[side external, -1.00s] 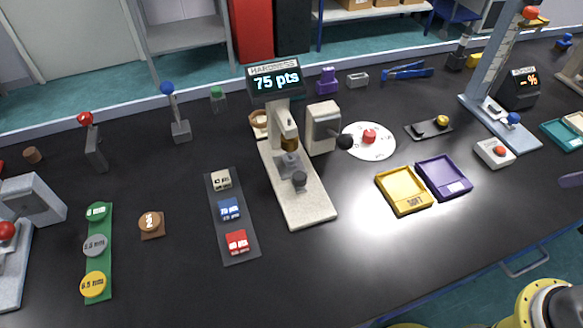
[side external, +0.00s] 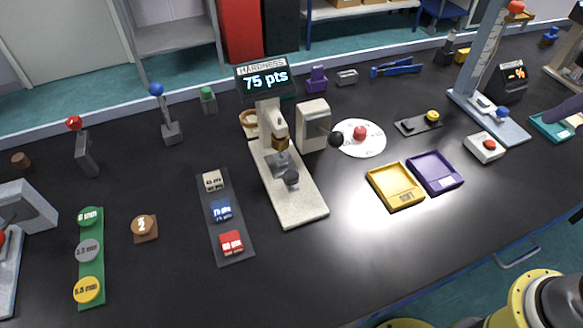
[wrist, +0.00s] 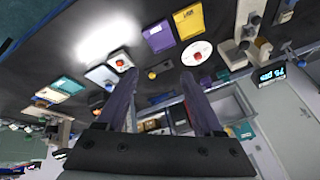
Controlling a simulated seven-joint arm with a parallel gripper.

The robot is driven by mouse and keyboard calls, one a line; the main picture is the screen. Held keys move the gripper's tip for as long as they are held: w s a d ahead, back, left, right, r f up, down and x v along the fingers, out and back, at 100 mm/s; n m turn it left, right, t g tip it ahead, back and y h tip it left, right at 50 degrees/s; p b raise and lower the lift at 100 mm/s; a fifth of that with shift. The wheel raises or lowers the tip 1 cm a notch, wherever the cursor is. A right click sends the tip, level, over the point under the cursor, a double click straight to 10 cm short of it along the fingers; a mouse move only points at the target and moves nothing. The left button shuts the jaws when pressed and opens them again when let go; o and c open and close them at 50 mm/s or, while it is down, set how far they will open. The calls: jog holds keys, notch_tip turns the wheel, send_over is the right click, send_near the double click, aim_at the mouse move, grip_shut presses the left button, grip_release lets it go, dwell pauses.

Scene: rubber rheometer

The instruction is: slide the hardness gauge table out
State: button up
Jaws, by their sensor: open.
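The hardness gauge (side external: 268,108) stands mid-bench in the side external view, its display reading 75 pts. Its long cream base (side external: 300,207) extends toward the front. The small grey gauge table (side external: 279,163) sits low on the base, below the brass-coloured head, with a dark round knob (side external: 291,178) at its front. In the wrist view the gauge (wrist: 243,32) is near the top right, beyond my fingers. My gripper (wrist: 158,74) is open and empty. One dark purple finger shows at the right edge of the side view, far right of the gauge.
A black ball-ended lever (side external: 336,138) projects right of the gauge. A white disc (side external: 365,150) with a red knob, a yellow tray (side external: 395,203) and a purple tray (side external: 449,185) lie to the right. A dark strip of blocks (side external: 235,253) lies left. The front bench is clear.

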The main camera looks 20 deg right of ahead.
jog(key=w+a+r+m, duration=0.2)
jog(key=w+r, duration=0.2)
jog(key=w, duration=0.1)
jog(key=g, duration=0.5)
send_over(291, 174)
notch_tip(291, 174, down, 14)
jog(key=shift+m, duration=0.4)
notch_tip(291, 174, down, 14)
jog(key=shift+r, duration=0.1)
grip_shut()
